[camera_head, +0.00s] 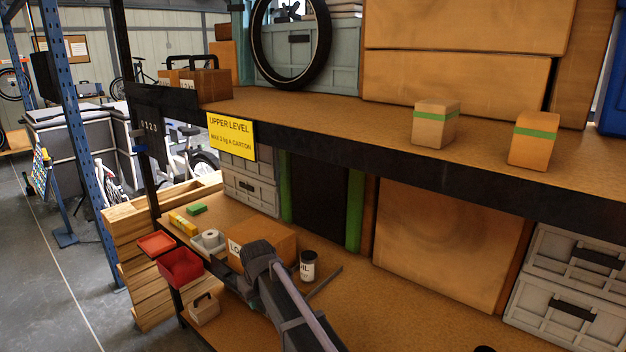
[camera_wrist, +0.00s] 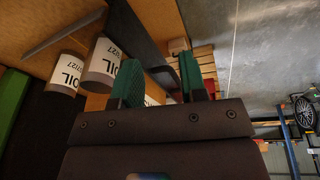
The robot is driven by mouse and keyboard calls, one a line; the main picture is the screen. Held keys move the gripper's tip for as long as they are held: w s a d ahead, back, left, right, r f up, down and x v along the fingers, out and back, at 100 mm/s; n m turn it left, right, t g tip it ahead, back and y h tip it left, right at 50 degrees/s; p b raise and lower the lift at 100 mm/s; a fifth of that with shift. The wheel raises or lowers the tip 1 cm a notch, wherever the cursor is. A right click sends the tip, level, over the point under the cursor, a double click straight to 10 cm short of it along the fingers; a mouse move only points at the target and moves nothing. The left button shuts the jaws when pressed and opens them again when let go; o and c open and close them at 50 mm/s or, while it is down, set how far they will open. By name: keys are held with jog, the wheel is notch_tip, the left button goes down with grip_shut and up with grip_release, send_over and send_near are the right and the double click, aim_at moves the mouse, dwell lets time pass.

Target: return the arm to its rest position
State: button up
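My arm (camera_head: 290,305) reaches over the lower shelf in the head view; my gripper's fingers cannot be made out there. In the wrist view my gripper (camera_wrist: 160,82) shows two green-padded fingers standing apart, with nothing held between them. A white oil can with a dark lid (camera_head: 307,265) stands on the lower shelf just right of my arm. The wrist view shows two cans marked OIL, one close beside the left finger (camera_wrist: 103,66) and one further left (camera_wrist: 68,72). I cannot tell whether the finger touches the nearer can.
The upper shelf (camera_head: 380,135) overhangs the lower one, and two green-banded cartons (camera_head: 435,124) (camera_head: 533,140) stand on it. A cardboard box (camera_head: 270,240) is behind my arm. Red bins (camera_head: 181,268), a white roll (camera_head: 208,241) and a toolbox (camera_head: 204,309) are to the left. Open floor (camera_head: 45,270) lies further left.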

jog(key=s+d+r+m+p, duration=0.1)
jog(key=s+d+m, duration=0.1)
jog(key=s+d, duration=0.5)
jog(key=s+d+m+g, duration=0.1)
jog(key=s+d, duration=0.6)
jog(key=d, duration=0.7)
jog(key=s+d+r+m+g+h+p, duration=0.1)
jog(key=s+d+m, duration=0.3)
jog(key=s+d, duration=0.3)
jog(key=shift+s+d+r+p, duration=0.15)
jog(key=shift+d, duration=0.95)
jog(key=shift+s+d+r+p, duration=0.1)
jog(key=shift+d+r+p, duration=0.05)
jog(key=shift+d, duration=0.95)
jog(key=d+m, duration=0.1)
jog(key=d, duration=0.2)
jog(key=shift+w, duration=0.15)
